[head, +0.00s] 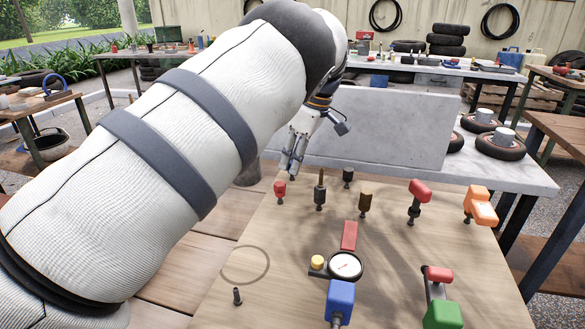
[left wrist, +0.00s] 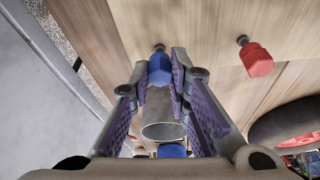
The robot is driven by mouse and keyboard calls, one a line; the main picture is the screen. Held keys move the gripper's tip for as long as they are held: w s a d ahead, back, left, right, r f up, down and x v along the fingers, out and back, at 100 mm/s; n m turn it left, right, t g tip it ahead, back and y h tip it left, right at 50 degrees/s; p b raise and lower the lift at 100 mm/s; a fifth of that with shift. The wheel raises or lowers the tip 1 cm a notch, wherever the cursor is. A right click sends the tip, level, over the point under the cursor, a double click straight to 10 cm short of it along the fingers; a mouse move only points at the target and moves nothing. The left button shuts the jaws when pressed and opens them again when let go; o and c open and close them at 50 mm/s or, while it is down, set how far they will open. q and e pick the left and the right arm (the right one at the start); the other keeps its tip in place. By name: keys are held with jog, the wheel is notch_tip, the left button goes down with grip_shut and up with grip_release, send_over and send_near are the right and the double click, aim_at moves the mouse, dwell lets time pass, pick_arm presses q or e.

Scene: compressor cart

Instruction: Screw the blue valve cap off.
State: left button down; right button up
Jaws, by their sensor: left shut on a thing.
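The blue valve cap (left wrist: 160,69) shows in the left wrist view, between my fingertips, against a short dark stem on the wooden board (head: 300,262). My left gripper (head: 291,164) points down at the board's far left part and is shut on the blue cap, with purple pads on both sides. A grey hollow cylinder (left wrist: 163,112) lies between the fingers, nearer the camera; I cannot tell whether it belongs to the cap. In the head view the fingers hide the cap. My right gripper is not in view.
A red cap (head: 280,188) stands close beside my left gripper. Several dark and brown fittings, a red-handled valve (head: 418,193) and an orange one (head: 480,206) stand to the right. A gauge (head: 345,266) sits nearer. A grey panel (head: 385,130) stands behind the board.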

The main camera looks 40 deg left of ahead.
pick_arm(q)
jog(key=shift+f+n+b, duration=0.3)
jog(key=shift+f+n, duration=0.05)
jog(key=shift+n, duration=0.15)
jog(key=shift+n+g, duration=0.3)
jog(key=shift+n, duration=0.2)
jog(key=shift+r+n+b, duration=0.15)
jog(key=shift+n+b, duration=0.15)
jog(key=shift+r, duration=0.15)
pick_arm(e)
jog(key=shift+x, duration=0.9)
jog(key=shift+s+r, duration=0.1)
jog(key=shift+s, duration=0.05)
